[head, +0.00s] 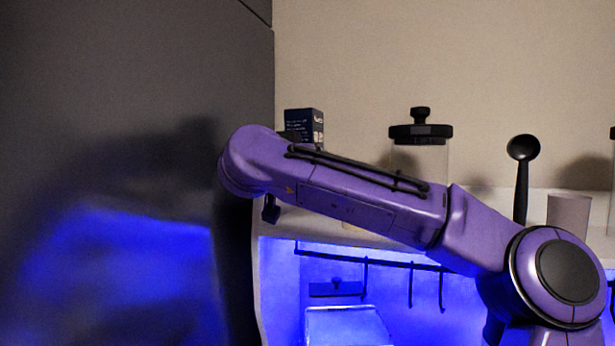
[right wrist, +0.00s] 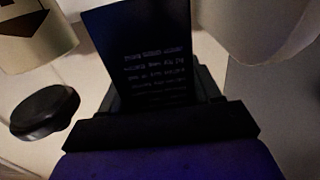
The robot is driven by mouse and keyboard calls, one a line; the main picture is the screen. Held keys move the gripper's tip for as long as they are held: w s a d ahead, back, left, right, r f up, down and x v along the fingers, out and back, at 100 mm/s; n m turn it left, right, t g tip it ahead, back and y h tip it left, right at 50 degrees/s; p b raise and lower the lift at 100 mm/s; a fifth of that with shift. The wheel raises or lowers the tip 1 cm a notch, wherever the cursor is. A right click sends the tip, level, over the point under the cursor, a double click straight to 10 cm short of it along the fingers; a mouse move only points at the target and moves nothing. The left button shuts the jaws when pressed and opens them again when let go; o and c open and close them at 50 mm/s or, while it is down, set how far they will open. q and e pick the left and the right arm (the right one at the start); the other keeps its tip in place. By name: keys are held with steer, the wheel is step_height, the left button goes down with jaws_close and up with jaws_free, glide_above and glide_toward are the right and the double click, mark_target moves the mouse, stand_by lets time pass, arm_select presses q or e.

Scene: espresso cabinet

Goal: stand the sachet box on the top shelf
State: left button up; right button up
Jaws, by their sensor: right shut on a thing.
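The sachet box (head: 304,122) is a dark blue box with small white print. In the head view its upper part shows upright above my right arm, at the left end of the top shelf (head: 320,229). My right gripper (right wrist: 158,92) is shut on the box, which also fills the middle of the right wrist view (right wrist: 155,45). The box's lower part and most of the gripper are hidden behind my purple forearm in the head view, so I cannot tell whether the box touches the shelf. My left gripper is in neither view.
A lidded glass jar (head: 420,133), a black scoop (head: 522,180) and a pale cup (head: 568,216) stand right along the shelf. A dark panel (head: 130,130) borders the left. Below is a blue-lit niche with a hook rail (head: 385,262). A black round object (right wrist: 45,110) is near the gripper.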

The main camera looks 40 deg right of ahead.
steer(key=f, duration=0.1)
steer(key=d+f+p, duration=0.1)
steer(key=f, duration=0.1)
steer(key=w+f+p, duration=0.1)
steer(key=shift+d+f, duration=0.2)
steer(key=shift+f, duration=0.15)
steer(key=shift+d+f, duration=0.1)
steer(key=shift+f, duration=0.25)
steer(key=o, duration=1.1)
steer(key=shift+o, duration=0.2)
steer(key=shift+r, duration=0.2)
steer(key=b+v, duration=0.2)
steer(key=v, duration=0.1)
steer(key=b+v, duration=0.1)
steer(key=shift+s+a+f, duration=0.1)
steer(key=shift+a+f, duration=0.2)
steer(key=shift+f, duration=0.1)
steer(key=b+v, duration=0.2)
steer(key=v, duration=0.5)
steer(key=shift+a+r+b, duration=0.2)
steer(key=shift+r+b, duration=0.1)
steer(key=shift+r, duration=0.1)
